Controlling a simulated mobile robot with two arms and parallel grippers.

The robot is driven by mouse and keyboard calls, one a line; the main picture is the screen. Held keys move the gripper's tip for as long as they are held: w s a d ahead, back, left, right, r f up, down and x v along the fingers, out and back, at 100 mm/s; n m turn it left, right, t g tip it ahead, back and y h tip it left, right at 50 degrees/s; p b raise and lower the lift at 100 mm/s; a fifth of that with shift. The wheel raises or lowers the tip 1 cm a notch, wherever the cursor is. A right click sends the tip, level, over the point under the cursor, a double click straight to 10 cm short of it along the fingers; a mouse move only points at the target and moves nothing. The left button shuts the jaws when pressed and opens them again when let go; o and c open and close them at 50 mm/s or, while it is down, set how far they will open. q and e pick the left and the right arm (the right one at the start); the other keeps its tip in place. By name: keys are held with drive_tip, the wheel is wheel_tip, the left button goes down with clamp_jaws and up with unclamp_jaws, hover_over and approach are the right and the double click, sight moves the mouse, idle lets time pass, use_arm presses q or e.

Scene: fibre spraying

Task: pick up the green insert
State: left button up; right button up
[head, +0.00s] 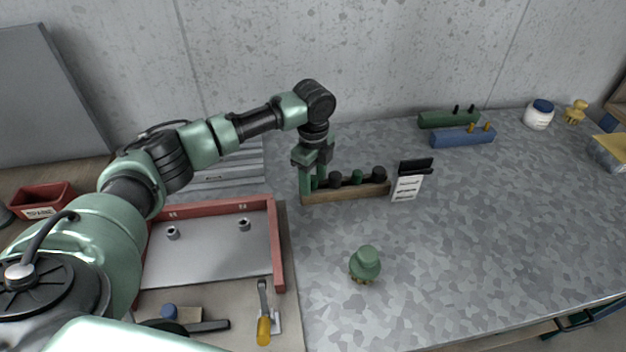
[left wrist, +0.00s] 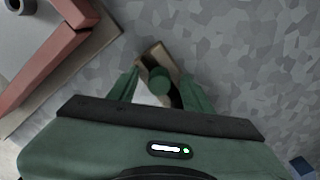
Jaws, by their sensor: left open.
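A low wooden rack (head: 345,194) stands on the speckled table and holds a row of round-topped inserts. My left gripper (head: 313,184) points down at the rack's left end, open. In the left wrist view, a green round top (left wrist: 160,82) lies between my spread fingers (left wrist: 160,76), with a dark one beside it. I cannot tell whether it is the same green insert. The fingers are not visibly closed on it. The gripper body hides part of the rack. My right gripper is not in view.
A red-walled tray (head: 279,245) lies left of the rack. A labelled card stand (head: 407,185) is at the rack's right end. A green knobbed piece (head: 366,262) stands in front. Green (head: 448,119) and blue (head: 463,137) blocks lie behind. The right table is mostly clear.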

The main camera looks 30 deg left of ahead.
use_arm(q)
drive_tip(key=shift+s, duration=0.1)
clamp_jaws()
drive_tip(key=shift+r, duration=0.1)
